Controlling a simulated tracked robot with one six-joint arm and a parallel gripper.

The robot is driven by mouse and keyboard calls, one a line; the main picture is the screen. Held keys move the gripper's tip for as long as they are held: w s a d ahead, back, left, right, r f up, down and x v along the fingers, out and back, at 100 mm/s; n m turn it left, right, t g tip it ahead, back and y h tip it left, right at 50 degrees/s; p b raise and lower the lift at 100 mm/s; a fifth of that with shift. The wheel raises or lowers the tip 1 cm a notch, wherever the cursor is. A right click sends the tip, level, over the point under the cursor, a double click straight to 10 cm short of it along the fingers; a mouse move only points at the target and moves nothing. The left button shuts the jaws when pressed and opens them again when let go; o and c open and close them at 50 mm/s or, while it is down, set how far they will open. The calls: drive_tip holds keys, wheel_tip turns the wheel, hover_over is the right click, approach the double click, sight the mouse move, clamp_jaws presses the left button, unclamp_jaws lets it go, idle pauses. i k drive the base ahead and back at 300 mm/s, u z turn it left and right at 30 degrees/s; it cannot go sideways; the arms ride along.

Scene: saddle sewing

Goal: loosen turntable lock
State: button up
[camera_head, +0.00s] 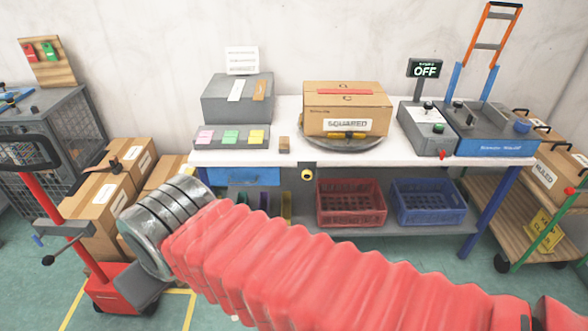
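The round grey turntable (345,146) sits on the white workbench. A cardboard box (347,100) labelled "SQUARED" stands on it, with a red strip on top. A dark part with yellow pieces (347,135) shows at the turntable's front, below the label. A yellow round knob (307,175) is on a dark bracket at the bench's front edge, below and left of the turntable. I cannot tell which of these is the lock. My arm, in a red ribbed sleeve with a metal ringed end, reaches to the lower left, apart from the turntable. No gripper fingers can be made out.
A grey control box (425,128) and a blue-fronted machine (497,148) stand right of the turntable. An "OFF" sign (425,69) is above. Red (350,204) and blue (428,202) crates sit below the bench. Cartons and a red jack (105,285) are at left.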

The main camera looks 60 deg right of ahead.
sight(307, 175)
drive_tip(key=z, duration=0.4)
drive_tip(key=i, duration=0.9)
drive_tip(key=z, duration=0.5)
